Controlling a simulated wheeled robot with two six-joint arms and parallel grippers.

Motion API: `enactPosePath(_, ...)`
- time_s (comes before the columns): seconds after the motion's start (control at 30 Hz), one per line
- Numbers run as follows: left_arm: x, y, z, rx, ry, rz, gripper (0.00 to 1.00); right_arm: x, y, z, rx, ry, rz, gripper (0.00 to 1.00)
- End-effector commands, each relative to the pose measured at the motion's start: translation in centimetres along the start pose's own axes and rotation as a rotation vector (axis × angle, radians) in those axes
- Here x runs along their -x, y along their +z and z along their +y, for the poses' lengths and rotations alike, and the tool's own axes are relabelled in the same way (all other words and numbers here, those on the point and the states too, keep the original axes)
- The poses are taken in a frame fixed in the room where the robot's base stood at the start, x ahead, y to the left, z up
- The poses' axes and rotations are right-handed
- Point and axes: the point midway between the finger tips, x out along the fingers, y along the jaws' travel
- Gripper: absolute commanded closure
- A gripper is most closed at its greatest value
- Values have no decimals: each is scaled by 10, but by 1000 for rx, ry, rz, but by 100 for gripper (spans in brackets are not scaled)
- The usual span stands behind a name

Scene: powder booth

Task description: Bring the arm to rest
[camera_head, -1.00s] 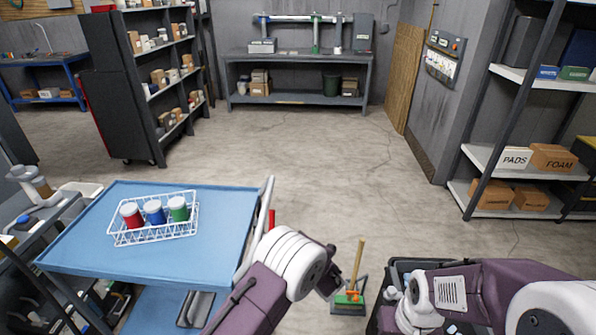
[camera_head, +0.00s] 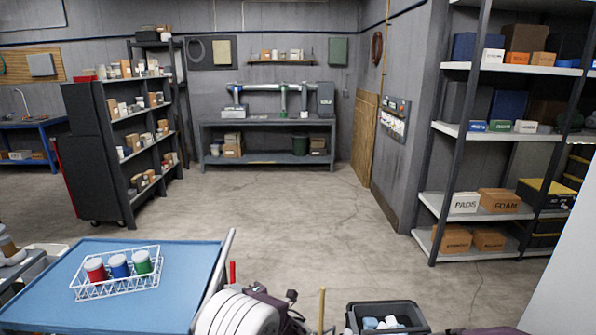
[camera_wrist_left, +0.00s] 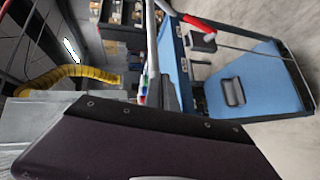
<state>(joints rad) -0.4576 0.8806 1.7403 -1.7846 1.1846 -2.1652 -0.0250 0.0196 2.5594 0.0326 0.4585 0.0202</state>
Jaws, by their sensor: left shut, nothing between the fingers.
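My left arm enters at the bottom middle of the head view, its white and purple links beside the blue cart. My left gripper (camera_head: 290,298) shows there only as a small dark part at the arm's far end. It is shut and holds nothing. In the left wrist view a purple link of mine fills the lower left, and no fingers show clearly. Only a small purple piece of my right arm shows at the bottom right of the head view. My right gripper is out of view.
The blue cart (camera_head: 179,295) carries a white wire basket (camera_head: 121,286) with red, blue and green-banded jars. It also shows sideways in the wrist view (camera_wrist_left: 252,90). A dark bin (camera_head: 386,310) stands right of my arm. Shelves (camera_head: 470,208) stand at right. The middle floor is clear.

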Motion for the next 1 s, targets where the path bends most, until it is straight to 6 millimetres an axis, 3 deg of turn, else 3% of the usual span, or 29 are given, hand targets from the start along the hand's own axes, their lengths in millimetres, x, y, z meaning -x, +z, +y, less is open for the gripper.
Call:
enactPosePath(0.03,-3,-13,19,28,-1,28,100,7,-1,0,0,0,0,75)
enactPosePath(0.17,-9,-60,51,118,-37,134,100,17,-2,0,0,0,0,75)
enactPosePath(0.27,-7,-114,68,263,-109,258,100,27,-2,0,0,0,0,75)
enactPosePath(0.33,5,-163,71,467,-186,388,100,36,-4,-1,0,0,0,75)
enactPosePath(0.4,33,-215,61,798,-274,575,100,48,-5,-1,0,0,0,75)
enactPosePath(0.47,72,-250,41,1183,-331,790,100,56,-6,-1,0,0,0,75)
enactPosePath(0.5,100,-262,24,1459,-342,951,100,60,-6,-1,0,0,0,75)
enactPosePath(0.57,141,-265,0,1861,-306,1213,100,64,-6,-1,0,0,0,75)
enactPosePath(0.6,164,-260,-14,2103,-247,1394,100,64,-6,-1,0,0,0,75)
enactPosePath(0.67,192,-248,-32,2407,-104,1666,100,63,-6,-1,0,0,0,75)
enactPosePath(0.7,206,-239,-43,-2544,-21,-1821,100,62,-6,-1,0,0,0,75)
enactPosePath(0.83,222,-216,-58,-2031,-358,-1590,100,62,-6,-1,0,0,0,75)
enactPosePath(1.0,217,-206,-54,-1814,-491,-1439,100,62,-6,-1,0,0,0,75)
